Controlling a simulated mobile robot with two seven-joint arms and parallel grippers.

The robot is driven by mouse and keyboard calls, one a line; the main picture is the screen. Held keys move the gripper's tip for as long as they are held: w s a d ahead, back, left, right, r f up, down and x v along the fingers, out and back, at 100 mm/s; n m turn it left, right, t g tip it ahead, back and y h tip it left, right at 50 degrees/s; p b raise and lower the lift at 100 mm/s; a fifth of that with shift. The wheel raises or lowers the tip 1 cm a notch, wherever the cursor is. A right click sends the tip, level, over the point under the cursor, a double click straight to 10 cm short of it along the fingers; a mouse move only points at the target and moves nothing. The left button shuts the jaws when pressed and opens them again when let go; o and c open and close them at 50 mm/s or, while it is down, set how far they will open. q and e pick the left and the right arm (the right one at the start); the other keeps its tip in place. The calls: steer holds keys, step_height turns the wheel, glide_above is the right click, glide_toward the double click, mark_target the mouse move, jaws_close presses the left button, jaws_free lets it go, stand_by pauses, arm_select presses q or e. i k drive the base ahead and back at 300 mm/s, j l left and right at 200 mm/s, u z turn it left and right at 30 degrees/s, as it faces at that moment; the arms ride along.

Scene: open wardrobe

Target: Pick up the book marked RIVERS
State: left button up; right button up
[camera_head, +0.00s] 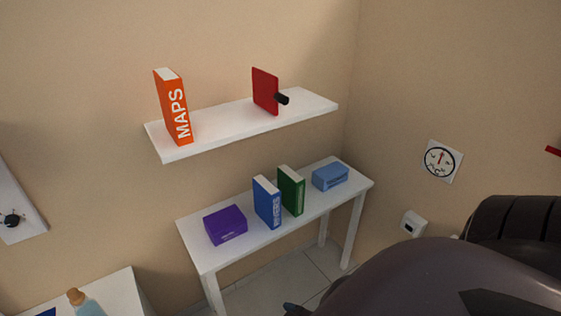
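A blue book (267,203) stands upright on the white side table, left of a green book (291,190). White lettering runs down its spine; it looks like RIVERS but is too small to read for sure. A purple box or book (225,225) lies flat to its left. A lighter blue one (330,177) lies to the right of the green book. An orange book marked MAPS (172,107) stands on the wall shelf above. Neither of my grippers shows clearly; a large dark arm part of mine fills the lower right.
The white table (206,262) stands against the wall under the white shelf (220,134). A red item with a black knob (265,91) is on the shelf. A round dial (441,161) hangs on the right wall. A bottle (86,303) stands on another white surface at lower left.

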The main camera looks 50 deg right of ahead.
mark_target(268, 198)
steer(key=z, duration=1.4)
